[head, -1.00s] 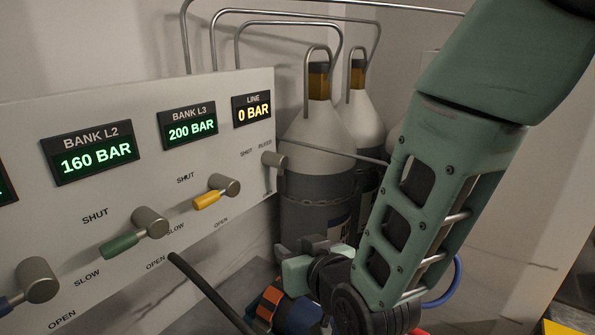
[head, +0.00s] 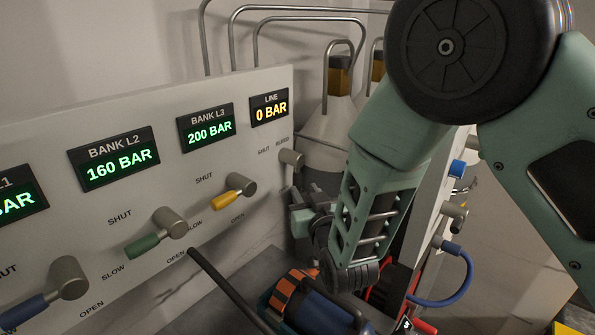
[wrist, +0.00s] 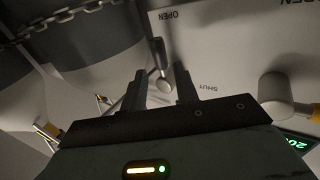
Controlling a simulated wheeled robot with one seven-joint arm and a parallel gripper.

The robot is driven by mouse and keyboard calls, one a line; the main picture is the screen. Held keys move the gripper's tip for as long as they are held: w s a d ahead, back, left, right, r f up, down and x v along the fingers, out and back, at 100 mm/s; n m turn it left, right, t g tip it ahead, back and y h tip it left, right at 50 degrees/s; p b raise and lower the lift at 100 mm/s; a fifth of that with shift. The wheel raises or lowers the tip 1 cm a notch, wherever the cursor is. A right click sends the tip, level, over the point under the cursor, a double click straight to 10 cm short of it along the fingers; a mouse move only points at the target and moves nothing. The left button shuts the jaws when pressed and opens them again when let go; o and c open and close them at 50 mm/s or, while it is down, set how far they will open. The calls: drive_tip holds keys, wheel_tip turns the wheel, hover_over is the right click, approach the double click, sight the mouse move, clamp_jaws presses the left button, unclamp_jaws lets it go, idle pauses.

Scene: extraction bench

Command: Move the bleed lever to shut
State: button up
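The bleed lever (head: 291,158) is a small grey lever at the right end of the panel, under the LINE display, which reads 0 BAR. In the wrist view the bleed lever (wrist: 160,52) is a thin handle with a round end, on the OPEN-label side rather than beside SHUT. My gripper (wrist: 160,82) is open, with its two dark fingers apart. The lever's round end shows between them in the picture; contact cannot be told. In the head view my gripper (head: 302,208) is just below the lever, and the lever's lower part is hard to make out.
A yellow lever (head: 228,200), a green lever (head: 155,242) and a blue lever (head: 40,305) are on the same panel to the left. Grey cylinders (head: 325,130) stand behind. A black hose (head: 215,280) and a blue-orange object (head: 300,295) are below.

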sight(299, 181)
drive_tip(key=p+x, duration=0.2)
drive_tip(key=x, duration=0.4)
drive_tip(key=shift+w+a, duration=0.1)
drive_tip(key=shift+w, duration=0.3)
clamp_jaws()
